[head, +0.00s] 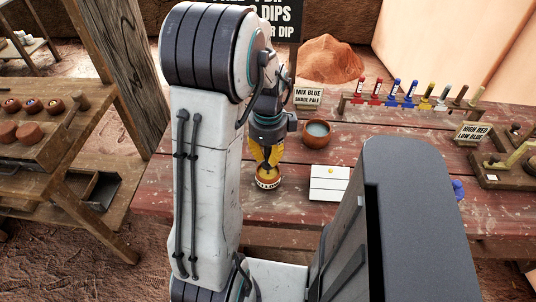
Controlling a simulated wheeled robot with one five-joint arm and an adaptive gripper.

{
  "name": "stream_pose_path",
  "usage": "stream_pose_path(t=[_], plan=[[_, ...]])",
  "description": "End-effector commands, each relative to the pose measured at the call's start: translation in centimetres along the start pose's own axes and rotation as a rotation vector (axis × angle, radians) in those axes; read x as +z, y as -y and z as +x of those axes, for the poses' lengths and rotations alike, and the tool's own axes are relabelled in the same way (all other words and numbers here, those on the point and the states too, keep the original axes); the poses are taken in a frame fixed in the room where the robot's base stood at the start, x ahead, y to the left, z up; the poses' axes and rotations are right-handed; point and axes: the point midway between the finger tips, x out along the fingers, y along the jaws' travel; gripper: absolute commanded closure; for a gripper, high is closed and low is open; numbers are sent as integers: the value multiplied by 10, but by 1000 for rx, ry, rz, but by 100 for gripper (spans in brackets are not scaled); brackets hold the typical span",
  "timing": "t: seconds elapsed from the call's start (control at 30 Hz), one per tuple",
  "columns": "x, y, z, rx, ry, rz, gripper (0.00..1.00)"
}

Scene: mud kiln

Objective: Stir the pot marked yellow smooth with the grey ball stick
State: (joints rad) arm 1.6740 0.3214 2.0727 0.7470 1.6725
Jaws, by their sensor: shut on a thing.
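A small pot (268,182) with a pale band of lettering and yellow inside stands upright near the front edge of the red table (160,190). The lettering is too small to read. My gripper (267,164) points down right over its mouth, with its yellow fingers close to the rim. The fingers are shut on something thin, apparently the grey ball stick. The stick is almost wholly hidden by the fingers and pot, and I cannot see its ball end.
A white tile (329,187) with a yellow spot lies right of the pot. A clay bowl (317,135) of pale liquid stands behind. A rack of coloured tubes (408,101), signs and a wooden tray (496,176) fill the right. A shelf of pots (40,150) stands left.

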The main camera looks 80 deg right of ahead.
Motion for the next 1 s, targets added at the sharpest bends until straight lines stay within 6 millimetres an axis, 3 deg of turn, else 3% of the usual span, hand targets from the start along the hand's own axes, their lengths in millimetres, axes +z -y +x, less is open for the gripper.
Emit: stream_pose_path(t=[0.27, 1.0], plan=[[0, 0, -5, -1, 0, 0, 100], [0, 0, -49, -2, 0, 0, 100]])
